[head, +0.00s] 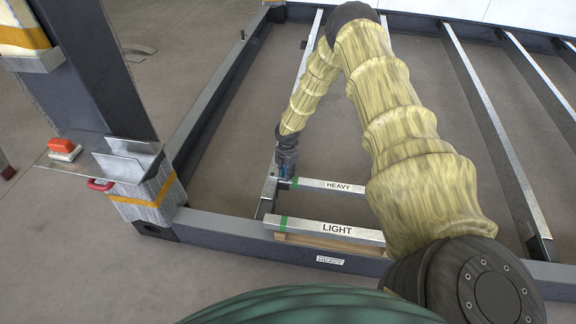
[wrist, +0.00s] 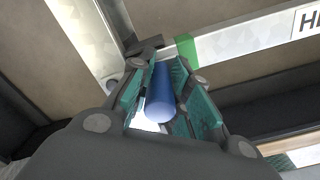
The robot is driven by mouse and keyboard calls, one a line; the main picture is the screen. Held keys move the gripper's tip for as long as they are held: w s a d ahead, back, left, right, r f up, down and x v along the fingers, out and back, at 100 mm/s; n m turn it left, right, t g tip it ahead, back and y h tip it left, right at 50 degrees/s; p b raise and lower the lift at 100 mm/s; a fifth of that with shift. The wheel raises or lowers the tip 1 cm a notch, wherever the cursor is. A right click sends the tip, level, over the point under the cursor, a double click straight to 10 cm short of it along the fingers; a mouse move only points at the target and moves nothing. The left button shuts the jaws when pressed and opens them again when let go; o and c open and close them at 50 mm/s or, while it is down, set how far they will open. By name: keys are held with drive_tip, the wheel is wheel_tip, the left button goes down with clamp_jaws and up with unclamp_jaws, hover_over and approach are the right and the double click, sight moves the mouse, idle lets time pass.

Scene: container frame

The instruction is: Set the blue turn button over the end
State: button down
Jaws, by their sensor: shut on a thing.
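The blue turn button (wrist: 160,97) shows in the wrist view as a smooth blue cylinder between the teal finger pads. My gripper (wrist: 166,72) is shut on it. In the head view my gripper (head: 285,171) points down at the left end of the bar marked HEAVY (head: 335,186), and only a little blue shows there. In the wrist view this bar (wrist: 240,38) has a green band near its end, just beyond the fingertips. A dark bracket piece lies by the bar's end. The button's far end and whatever it touches are hidden by the fingers.
A second bar marked LIGHT (head: 325,231), also green-banded, lies nearer on wood. A dark frame beam (head: 230,228) runs along the front. A post with a metal shelf (head: 112,160) and an orange-topped item (head: 63,148) stands left. Open floor lies inside the frame.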

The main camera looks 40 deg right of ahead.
drive_tip(key=c, duration=1.3)
unclamp_jaws()
drive_tip(key=shift+r, duration=0.1)
drive_tip(key=shift+r, duration=5.85)
